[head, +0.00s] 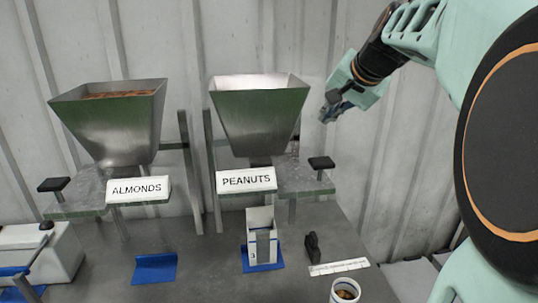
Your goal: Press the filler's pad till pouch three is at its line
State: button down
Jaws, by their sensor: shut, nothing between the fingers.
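Two steel filler hoppers stand at the back, one with an ALMONDS sign (139,190) and one with a PEANUTS sign (246,180). The peanuts hopper (258,120) has a black pad (321,162) on the right of its shelf. The almonds hopper (107,125) has a black pad (54,184) on its left and brown contents showing.
The pouch stands at a blue holder (275,266); another blue holder (155,268) is empty. A black clip-like object (312,247), a white strip (340,267) and a white cup (345,291) with brown pieces lie right. A white machine (45,250) stands left.

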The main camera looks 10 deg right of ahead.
aim_at(323, 162)
jog(key=shift+f+b, duration=3.3)
jog(key=shift+f, duration=0.95)
jog(key=shift+f+b, duration=0.45)
jog(key=shift+f+b, duration=1.45)
jog(key=shift+f, duration=0.3)
jog(key=shift+r, duration=0.15)
jog(key=shift+r+p, duration=1.65)
jog(key=shift+r, duration=0.4)
jog(key=shift+r+p, duration=2)
jog(key=shift+r, duration=0.5)
